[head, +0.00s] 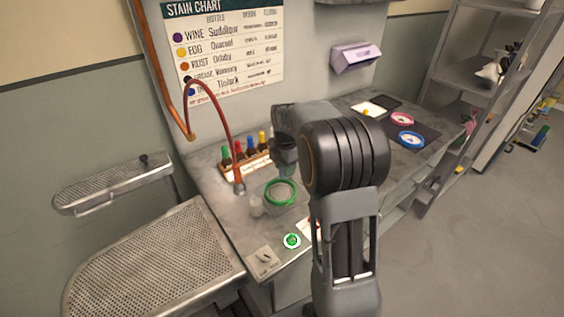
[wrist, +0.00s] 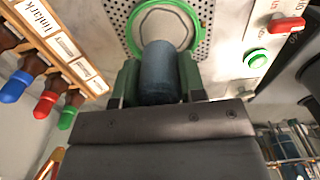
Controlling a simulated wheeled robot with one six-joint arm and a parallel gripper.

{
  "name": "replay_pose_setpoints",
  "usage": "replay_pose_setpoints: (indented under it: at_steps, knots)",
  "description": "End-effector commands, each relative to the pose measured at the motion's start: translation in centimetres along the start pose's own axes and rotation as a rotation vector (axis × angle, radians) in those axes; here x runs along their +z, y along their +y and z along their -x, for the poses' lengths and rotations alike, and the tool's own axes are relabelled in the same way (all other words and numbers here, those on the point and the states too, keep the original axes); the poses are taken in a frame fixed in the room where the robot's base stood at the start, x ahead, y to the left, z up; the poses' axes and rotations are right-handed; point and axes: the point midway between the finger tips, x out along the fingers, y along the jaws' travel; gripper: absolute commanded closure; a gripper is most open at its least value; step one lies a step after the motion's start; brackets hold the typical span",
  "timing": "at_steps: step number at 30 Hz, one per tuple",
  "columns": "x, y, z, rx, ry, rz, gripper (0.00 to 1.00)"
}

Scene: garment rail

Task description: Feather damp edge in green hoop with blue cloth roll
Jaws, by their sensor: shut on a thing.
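The green hoop (head: 281,193) lies on a perforated plate on the bench, in front of the bottle rack. It also shows at the top of the wrist view (wrist: 202,22), with pale fabric inside it. My gripper (wrist: 158,85) is shut on the blue cloth roll (wrist: 160,68). The roll's far end overlaps the lower part of the hoop in the wrist view; I cannot tell whether it touches the fabric. In the head view my gripper (head: 286,165) is just behind the hoop, and the roll is hidden.
A rack (head: 245,165) of several colour-capped bottles stands behind the hoop. A red hose (head: 229,125) arches down beside it. A green button (head: 292,241) is at the front edge. Pink (head: 401,118) and blue hoops (head: 411,139) lie further right.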

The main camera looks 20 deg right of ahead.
Motion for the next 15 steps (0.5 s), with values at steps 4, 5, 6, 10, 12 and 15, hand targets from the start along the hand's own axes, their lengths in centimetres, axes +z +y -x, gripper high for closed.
replay_pose_setpoints:
  at_steps: [4, 5, 6, 10, 12, 15]
  knots:
    - [-0.1, 0.0, -1.0, -0.001, 0.0, 0.002, 0.88]
    - [-0.1, 0.0, -1.2, -0.001, 0.0, 0.002, 0.88]
    - [-0.1, 0.0, -1.5, -0.001, 0.001, 0.002, 0.88]
    - [-0.1, 0.0, -2.7, -0.001, 0.001, 0.0, 0.88]
    - [0.0, 0.0, -3.4, -0.001, 0.001, 0.0, 0.88]
    - [0.0, 0.0, -4.4, -0.001, 0.0, -0.001, 0.88]
